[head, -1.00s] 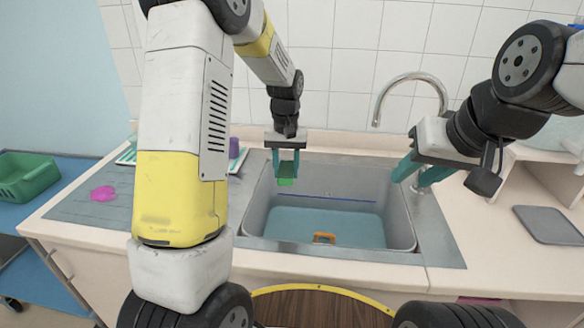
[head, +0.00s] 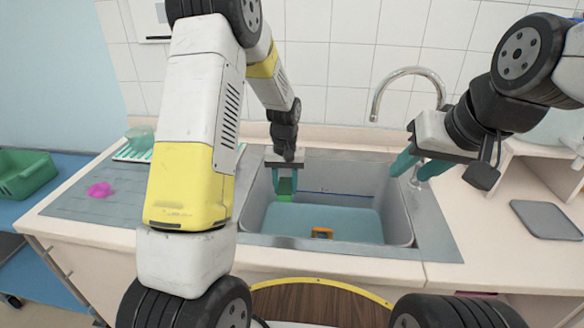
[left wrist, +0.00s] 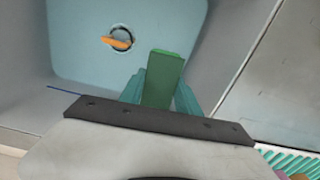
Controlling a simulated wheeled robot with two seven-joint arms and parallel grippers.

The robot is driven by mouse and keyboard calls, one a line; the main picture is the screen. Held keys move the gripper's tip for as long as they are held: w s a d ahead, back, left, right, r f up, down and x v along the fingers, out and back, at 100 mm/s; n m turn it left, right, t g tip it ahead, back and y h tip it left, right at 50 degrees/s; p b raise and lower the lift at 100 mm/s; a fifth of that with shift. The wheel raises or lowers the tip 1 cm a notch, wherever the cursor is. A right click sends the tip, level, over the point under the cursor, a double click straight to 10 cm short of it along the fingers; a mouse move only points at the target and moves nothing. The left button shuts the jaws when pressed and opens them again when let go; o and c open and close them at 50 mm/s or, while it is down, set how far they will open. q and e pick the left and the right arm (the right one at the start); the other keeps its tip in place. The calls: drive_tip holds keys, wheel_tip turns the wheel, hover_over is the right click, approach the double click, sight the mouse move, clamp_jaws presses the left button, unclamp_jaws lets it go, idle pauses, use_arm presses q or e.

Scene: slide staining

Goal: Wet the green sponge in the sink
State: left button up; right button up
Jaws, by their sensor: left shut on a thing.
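The green sponge (head: 286,187) is held between the teal fingers of my left gripper (head: 285,182), which points down inside the left part of the sink (head: 400,212). In the left wrist view the sponge (left wrist: 163,78) sticks out past the fingertips (left wrist: 162,95), above the blue sink floor (left wrist: 85,55). From these views I cannot tell whether it touches the floor. My right gripper (head: 410,168) is at the sink's right rim by the tap, its teal fingers apart with nothing seen between them.
An orange thing (head: 322,233) lies at the drain on the sink floor. The curved metal tap (head: 408,72) stands behind the sink. A pink splotch (head: 100,190) is on the left drainboard, near a white-and-green rack (head: 130,152). A grey tray (head: 546,219) lies on the right counter.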

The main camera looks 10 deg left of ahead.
sight(285, 185)
use_arm(q)
drive_tip(key=shift+f, duration=7.3)
drive_tip(key=shift+r, duration=10.45)
drive_tip(key=shift+r, duration=0.1)
drive_tip(key=shift+r, duration=1.9)
